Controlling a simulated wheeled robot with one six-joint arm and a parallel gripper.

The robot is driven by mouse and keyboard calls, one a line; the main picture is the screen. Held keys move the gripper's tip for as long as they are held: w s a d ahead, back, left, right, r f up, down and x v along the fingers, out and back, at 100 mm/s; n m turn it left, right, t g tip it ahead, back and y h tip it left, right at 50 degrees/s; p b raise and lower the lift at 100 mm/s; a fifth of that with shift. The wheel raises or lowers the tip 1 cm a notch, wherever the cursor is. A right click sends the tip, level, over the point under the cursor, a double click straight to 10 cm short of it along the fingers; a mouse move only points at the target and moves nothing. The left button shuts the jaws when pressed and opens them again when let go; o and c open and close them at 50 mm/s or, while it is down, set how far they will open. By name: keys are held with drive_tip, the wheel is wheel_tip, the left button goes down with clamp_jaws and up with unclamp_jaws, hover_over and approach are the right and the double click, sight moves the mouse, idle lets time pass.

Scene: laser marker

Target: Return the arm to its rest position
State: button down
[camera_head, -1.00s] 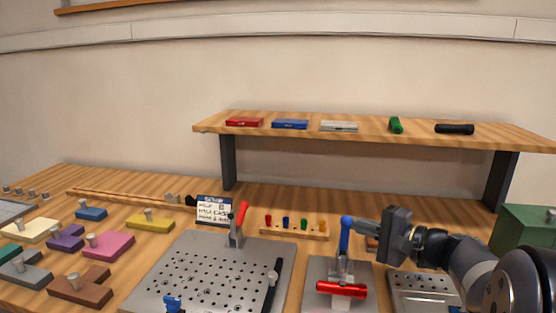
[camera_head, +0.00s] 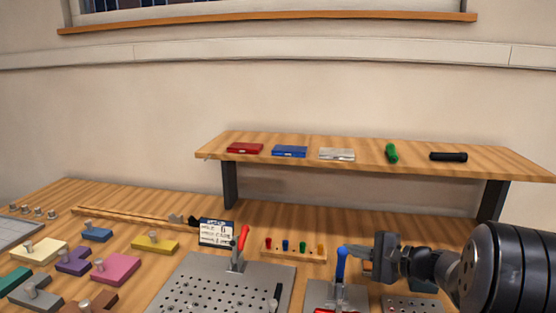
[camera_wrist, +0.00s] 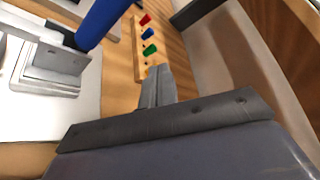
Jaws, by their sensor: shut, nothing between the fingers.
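My arm (camera_head: 490,268) reaches in from the right edge of the head view. My gripper (camera_head: 358,254) points left, above the right part of the bench, and looks shut and empty. It is close to the upright blue-handled clamp (camera_head: 341,266), which stands on a metal plate; I cannot tell from the head view whether they touch. In the wrist view the gripper's fingers (camera_wrist: 158,84) lie together, with the blue handle (camera_wrist: 100,22) off to the left and apart from them.
A peg rack (camera_head: 294,254) with coloured pegs lies behind the clamp. A shelf (camera_head: 375,163) carries several boxes and cylinders. A perforated plate (camera_head: 215,285) with a red-handled clamp (camera_head: 239,243) is left of the gripper. Coloured blocks (camera_head: 115,267) lie further left.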

drive_tip(key=v, duration=0.4)
drive_tip(key=shift+w+d+f, duration=0.15)
drive_tip(key=shift+w+d, duration=0.05)
drive_tip(key=shift+d, duration=0.2)
drive_tip(key=shift+a, duration=0.15)
